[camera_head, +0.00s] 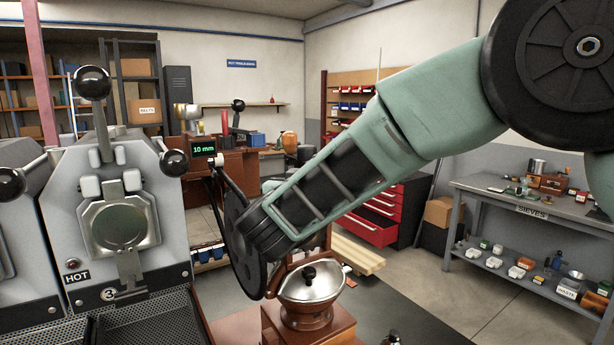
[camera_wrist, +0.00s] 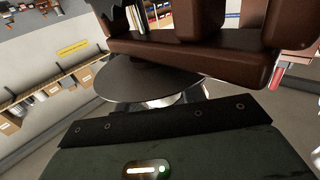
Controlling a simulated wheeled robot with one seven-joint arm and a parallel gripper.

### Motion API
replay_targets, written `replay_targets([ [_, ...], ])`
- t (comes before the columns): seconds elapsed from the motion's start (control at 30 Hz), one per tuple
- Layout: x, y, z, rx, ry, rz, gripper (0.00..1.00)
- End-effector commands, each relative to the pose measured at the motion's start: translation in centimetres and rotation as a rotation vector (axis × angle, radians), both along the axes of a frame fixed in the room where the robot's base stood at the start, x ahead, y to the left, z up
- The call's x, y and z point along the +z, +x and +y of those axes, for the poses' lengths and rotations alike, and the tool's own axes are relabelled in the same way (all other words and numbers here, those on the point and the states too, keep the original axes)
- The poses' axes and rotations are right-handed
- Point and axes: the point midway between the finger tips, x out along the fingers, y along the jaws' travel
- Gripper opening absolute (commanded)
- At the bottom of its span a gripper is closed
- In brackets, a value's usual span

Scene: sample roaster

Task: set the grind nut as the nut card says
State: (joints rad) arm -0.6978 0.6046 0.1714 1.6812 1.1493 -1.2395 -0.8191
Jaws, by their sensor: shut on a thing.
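The grinder is a brown mill with a shiny metal hopper (camera_head: 310,283) and a black knob on top, on a brown wooden stand. A dark spoked wheel (camera_head: 243,250) stands upright at its left. My arm comes down from the upper right and ends against this wheel, hiding part of it. My gripper's fingertips are hidden in the head view. In the wrist view, the dark front of my gripper (camera_wrist: 170,128) fills the bottom, near a dark disc (camera_wrist: 140,82) and a brown body (camera_wrist: 200,55). I cannot make out the grind nut or the nut card.
A small display (camera_head: 203,148) reads "10 mm". Grey roasters (camera_head: 115,215) with black ball handles stand at left, one marked HOT. A grey bench (camera_head: 535,205) marked SIEVES stands at right. A red drawer cabinet (camera_head: 375,215) is behind my arm. The floor at right is open.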

Motion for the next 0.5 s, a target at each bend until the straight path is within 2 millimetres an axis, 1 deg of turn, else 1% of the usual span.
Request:
replay_targets([
  [0.03, 0.26, 0.03, 0.09, -0.010, 0.000, -0.003, 0.17],
  [0.5, 0.19, 0.08, -0.03, -0.035, 0.001, -0.005, 0.17],
])
